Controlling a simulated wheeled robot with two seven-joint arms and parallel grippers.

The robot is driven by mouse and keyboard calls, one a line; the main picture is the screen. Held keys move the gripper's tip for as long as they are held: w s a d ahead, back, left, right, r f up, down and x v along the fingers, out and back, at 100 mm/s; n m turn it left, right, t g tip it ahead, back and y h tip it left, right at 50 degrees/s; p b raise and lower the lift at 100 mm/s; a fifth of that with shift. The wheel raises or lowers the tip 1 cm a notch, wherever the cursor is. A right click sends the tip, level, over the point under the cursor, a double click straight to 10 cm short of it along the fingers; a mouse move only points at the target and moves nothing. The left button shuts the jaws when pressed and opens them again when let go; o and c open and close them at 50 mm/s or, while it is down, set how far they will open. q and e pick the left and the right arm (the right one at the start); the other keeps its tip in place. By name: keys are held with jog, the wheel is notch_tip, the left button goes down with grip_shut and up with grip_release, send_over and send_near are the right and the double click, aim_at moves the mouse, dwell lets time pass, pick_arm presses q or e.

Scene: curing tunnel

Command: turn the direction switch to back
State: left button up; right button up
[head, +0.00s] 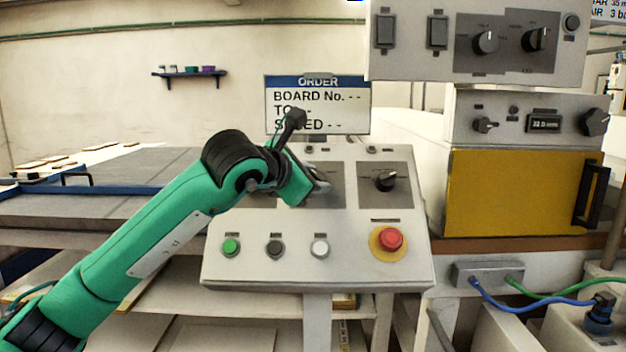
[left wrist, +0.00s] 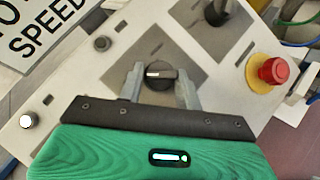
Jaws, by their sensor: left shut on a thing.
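The other rotary switch (head: 384,181) stands free to the right. My right gripper is not in view.
A red emergency button (head: 391,239) on a yellow ring is at the panel's lower right. Green (head: 231,246), black (head: 275,249) and white (head: 320,247) buttons line the panel's lower part. An order sign (head: 318,104) stands behind. A yellow-doored cabinet (head: 515,195) is to the right.

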pick_arm(q)
jog(key=shift+a+r, duration=0.1)
jog(key=shift+r, duration=0.05)
jog(key=o, duration=0.9)
jog(key=shift+o, duration=0.2)
jog(key=v, duration=1.3)
jog(key=shift+s+a, duration=0.15)
jog(key=shift+s, duration=0.2)
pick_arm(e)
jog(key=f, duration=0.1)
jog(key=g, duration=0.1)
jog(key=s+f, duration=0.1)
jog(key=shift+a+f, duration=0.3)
